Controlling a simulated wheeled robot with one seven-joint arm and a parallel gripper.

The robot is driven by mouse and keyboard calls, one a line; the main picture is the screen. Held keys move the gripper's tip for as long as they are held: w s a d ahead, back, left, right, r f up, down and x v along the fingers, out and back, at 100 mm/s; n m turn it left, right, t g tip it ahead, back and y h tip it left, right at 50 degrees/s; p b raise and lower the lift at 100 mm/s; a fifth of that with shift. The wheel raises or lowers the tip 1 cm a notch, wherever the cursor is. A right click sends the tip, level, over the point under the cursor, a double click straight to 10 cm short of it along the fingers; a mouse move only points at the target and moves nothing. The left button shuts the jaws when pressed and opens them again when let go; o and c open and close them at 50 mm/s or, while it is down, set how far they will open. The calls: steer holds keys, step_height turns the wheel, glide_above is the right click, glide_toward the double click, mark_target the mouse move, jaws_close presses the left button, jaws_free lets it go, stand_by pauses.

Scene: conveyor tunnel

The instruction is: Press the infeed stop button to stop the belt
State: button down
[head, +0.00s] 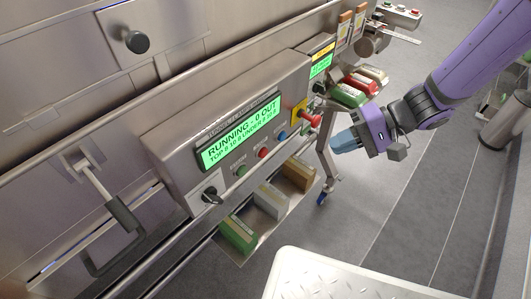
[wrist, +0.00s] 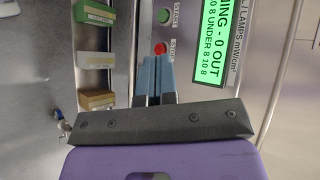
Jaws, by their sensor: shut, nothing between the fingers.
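The control panel (head: 285,88) has a green button (head: 241,171), a red button (head: 263,153) and a blue button (head: 282,135) below its lit display. In the wrist view the red button (wrist: 160,48), with small lettering beside it, shows just beyond my fingertips, with the green button (wrist: 163,16) farther up. A small box (head: 402,11) with buttons stands at the far top right; I cannot read which button is the infeed stop. My gripper (head: 338,143) is shut and empty, right of the panel and apart from it. It also shows in the wrist view (wrist: 153,60).
The display (head: 238,132) reads "RUNNING - 0 OUT". A red mushroom button (head: 311,119) on yellow sticks out near my gripper. Several cartons (head: 298,174) lie below the panel, and red, green and pale packs (head: 360,84) lie behind.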

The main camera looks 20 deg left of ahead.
mark_target(263, 152)
steer(key=a+f+m, duration=0.1)
steer(key=a+f, duration=0.2)
steer(key=f, duration=0.4)
steer(key=s+a+f+m+t+y, duration=0.1)
steer(key=a+f, duration=0.2)
steer(key=f, duration=0.4)
steer(key=shift+s+m+y, duration=0.3)
steer(key=shift+f, duration=0.1)
steer(key=w+a, duration=0.3)
steer(key=a, duration=0.5)
steer(key=shift+w, duration=0.2)
steer(key=shift+a, duration=0.25)
stand_by(1.1)
steer(key=shift+w+a, duration=0.1)
steer(key=shift+a, duration=0.1)
steer(key=shift+w+a, duration=0.25)
steer(key=shift+a, duration=0.25)
stand_by(1.2)
steer(key=shift+d, duration=0.1)
steer(key=shift+s+d, duration=0.35)
steer(key=shift+d, duration=0.45)
